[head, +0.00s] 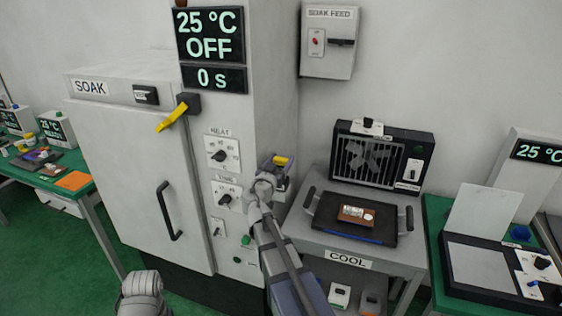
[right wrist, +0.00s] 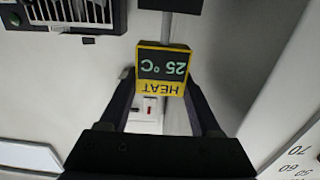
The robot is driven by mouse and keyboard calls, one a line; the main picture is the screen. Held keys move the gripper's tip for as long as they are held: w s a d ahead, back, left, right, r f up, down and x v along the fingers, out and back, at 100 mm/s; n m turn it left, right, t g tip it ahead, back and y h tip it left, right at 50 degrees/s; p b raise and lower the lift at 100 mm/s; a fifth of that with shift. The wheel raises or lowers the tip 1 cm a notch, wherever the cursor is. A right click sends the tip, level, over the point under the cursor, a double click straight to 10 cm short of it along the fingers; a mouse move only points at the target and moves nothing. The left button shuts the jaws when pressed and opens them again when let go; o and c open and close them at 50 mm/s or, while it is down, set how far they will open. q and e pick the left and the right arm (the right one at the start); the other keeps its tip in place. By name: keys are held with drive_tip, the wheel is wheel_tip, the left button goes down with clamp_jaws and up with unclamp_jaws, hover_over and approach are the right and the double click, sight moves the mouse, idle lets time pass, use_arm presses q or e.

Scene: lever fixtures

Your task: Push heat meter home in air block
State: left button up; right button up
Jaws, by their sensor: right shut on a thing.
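The heat meter (right wrist: 162,68) is a yellow-framed black display reading 25 °C, upside down in the right wrist view. Its yellow part shows small in the head view (head: 281,160), beside the tall soak cabinet. My right gripper (right wrist: 163,90) is shut on the meter, one dark finger on each side. A grey stem (right wrist: 167,28) runs from the meter to a dark block (right wrist: 170,4) at the picture's top edge, which may be the air block. How deep the stem sits cannot be told. My left gripper is out of the head view; only my left arm shows.
The soak cabinet (head: 140,170) with knobs and a yellow handle stands left of my right arm. The cool bench (head: 345,262) on the right holds a fan unit (head: 372,160) and a black tray (head: 388,233). A soak feed box (head: 328,42) hangs on the wall.

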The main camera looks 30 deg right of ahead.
drive_tip(key=shift+f, duration=0.2)
drive_tip(key=o, duration=1.4)
drive_tip(key=v, duration=0.7)
drive_tip(key=shift+s+a, duration=0.25)
drive_tip(key=shift+s, duration=0.05)
